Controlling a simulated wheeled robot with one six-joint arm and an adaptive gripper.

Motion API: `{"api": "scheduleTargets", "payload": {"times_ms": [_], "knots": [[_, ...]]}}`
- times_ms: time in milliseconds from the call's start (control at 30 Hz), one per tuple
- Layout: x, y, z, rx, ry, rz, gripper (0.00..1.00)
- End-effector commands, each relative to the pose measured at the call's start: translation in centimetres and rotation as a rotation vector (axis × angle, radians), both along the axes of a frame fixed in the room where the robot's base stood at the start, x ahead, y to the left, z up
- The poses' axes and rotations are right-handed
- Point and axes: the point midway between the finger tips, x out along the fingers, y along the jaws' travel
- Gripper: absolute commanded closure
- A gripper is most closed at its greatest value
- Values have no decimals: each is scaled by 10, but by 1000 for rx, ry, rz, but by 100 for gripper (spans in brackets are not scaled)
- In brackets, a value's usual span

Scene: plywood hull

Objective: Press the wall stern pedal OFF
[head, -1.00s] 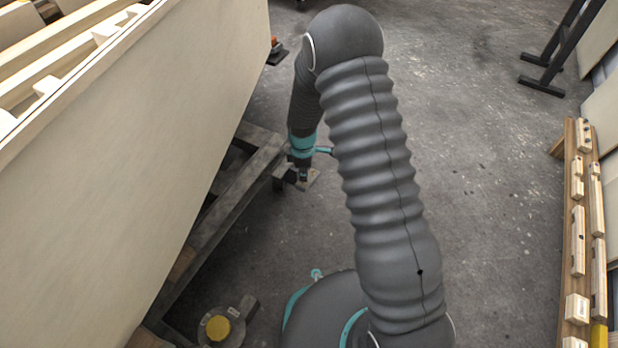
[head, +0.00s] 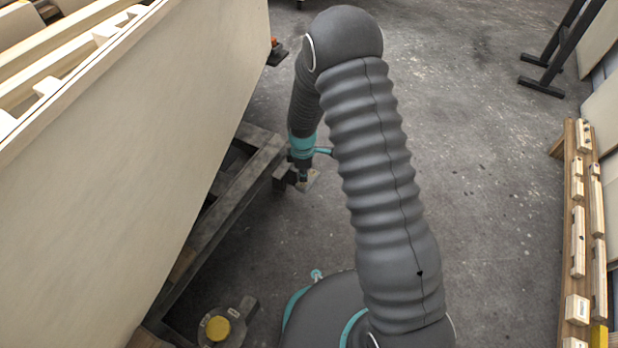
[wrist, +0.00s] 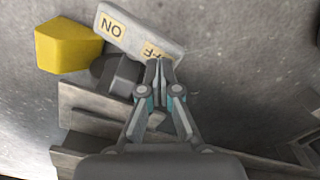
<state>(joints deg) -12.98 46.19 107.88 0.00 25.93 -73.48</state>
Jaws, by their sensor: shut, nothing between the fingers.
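The stern pedal is a pale grey rocker plate (wrist: 135,35) with yellow ON and OFF labels in the wrist view, on a dark base. In the head view, part of the pedal (head: 313,182) shows low by the hull's frame, mostly hidden behind my gripper. My gripper (wrist: 160,66) is shut and empty, pointing down. Its fingertips overlap the OFF label (wrist: 155,53) and hide part of it; the ON label (wrist: 112,26) is clear. I cannot tell for certain whether the tips touch the plate. The gripper also shows in the head view (head: 303,178).
A yellow block (wrist: 68,47) sits beside the pedal's ON end. Dark frame beams (head: 215,225) run under the pale hull wall (head: 130,160) at left. A yellow-capped floor device (head: 218,328) stands near my base. A wooden rack (head: 575,240) is at right; the middle floor is clear.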

Motion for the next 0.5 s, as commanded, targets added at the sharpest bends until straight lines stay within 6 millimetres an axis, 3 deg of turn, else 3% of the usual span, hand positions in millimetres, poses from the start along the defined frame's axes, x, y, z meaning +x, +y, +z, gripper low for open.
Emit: {"api": "scheduleTargets", "payload": {"times_ms": [500], "knots": [[0, 0, -5, 0, 0, 0, 100]]}}
